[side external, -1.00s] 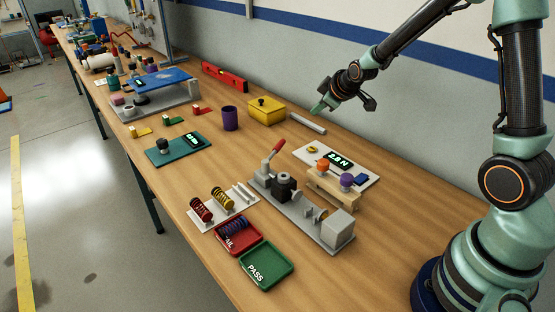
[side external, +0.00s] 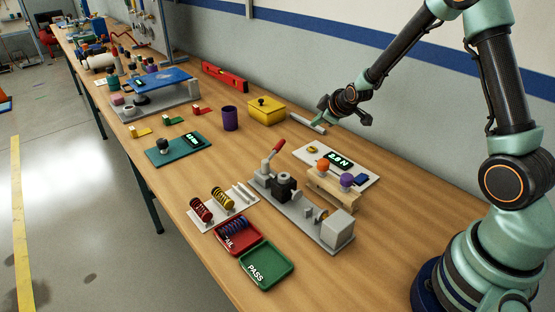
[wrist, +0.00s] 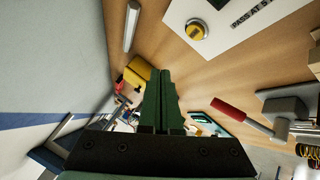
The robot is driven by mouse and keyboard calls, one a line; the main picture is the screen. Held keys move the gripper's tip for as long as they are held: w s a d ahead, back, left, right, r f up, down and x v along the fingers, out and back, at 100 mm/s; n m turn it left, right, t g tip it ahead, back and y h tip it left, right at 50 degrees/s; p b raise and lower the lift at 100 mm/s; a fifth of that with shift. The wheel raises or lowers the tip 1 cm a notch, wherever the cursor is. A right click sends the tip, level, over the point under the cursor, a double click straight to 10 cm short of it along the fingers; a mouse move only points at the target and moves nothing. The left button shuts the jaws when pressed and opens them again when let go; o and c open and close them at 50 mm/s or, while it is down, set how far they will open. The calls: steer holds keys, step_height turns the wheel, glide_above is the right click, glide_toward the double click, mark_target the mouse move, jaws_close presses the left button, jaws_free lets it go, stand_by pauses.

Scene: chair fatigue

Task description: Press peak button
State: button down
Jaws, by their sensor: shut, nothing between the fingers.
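A white panel (side external: 334,180) lies on the bench. It carries a digital display (side external: 340,160) reading about 2.8 N, a yellow round knob or button (side external: 312,149) at its far left end and a blue block-like button (side external: 361,180) at its near right end. I cannot read which is the peak button. In the wrist view the yellow one (wrist: 196,29) sits on the white panel, right of and above my fingers. My gripper (side external: 320,119) is shut and empty, behind and apart from the panel, close to a grey bar. Its green fingers (wrist: 160,74) are together in the wrist view.
The grey bar (side external: 308,124) and yellow box (side external: 266,111) lie behind. Red and green trays (side external: 267,265) are at the front edge.

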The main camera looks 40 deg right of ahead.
mark_target(315, 150)
steer(key=shift+f, duration=3.15)
steer(key=shift+f, duration=0.4)
steer(key=shift+f, duration=0.4)
stand_by(0.3)
steer(key=shift+r, duration=0.8)
steer(key=shift+r, duration=2.45)
